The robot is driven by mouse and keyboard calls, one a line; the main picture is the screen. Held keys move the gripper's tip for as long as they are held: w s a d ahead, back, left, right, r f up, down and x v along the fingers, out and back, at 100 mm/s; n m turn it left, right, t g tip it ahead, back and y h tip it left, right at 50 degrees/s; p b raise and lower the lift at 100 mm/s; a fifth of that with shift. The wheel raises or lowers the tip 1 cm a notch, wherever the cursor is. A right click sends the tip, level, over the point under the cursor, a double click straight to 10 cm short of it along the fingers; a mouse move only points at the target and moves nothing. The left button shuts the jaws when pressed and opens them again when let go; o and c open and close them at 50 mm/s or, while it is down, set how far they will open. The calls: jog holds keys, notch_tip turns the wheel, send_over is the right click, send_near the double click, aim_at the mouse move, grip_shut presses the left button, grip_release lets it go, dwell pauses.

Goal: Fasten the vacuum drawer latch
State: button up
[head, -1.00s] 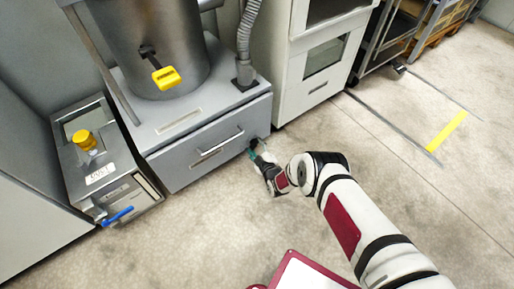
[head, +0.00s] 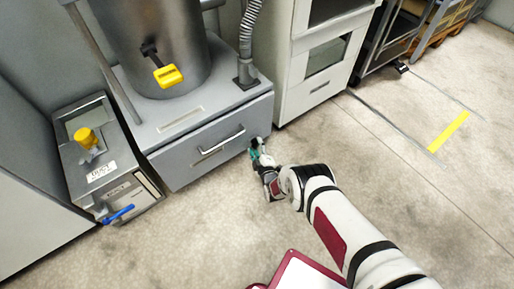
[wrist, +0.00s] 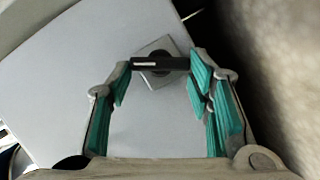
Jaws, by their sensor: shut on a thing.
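The vacuum drawer (head: 190,168) is the grey front with a bar handle (head: 222,140), low in the machine under the steel cylinder. Its latch (wrist: 160,63) is a dark bar on a square grey plate (wrist: 158,79), seen in the wrist view. The bar lies nearly level across the picture, with the plate turned at an angle behind it. My gripper (wrist: 160,68) has its teal-padded fingers at the two ends of the bar, shut on it. In the head view my gripper (head: 257,152) is at the right end of the drawer front and hides the latch.
A small unit with a yellow knob (head: 85,137) and blue lever (head: 119,214) stands left of the drawer. A yellow-handled valve (head: 167,76) is on the cylinder above. A white cabinet (head: 318,70) stands to the right.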

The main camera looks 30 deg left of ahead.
jog(key=o, duration=1.1)
jog(key=shift+o, duration=0.2)
jog(key=shift+s+d, duration=0.1)
jog(key=v, duration=1.1)
jog(key=shift+s+d, duration=0.3)
jog(key=shift+r, duration=0.1)
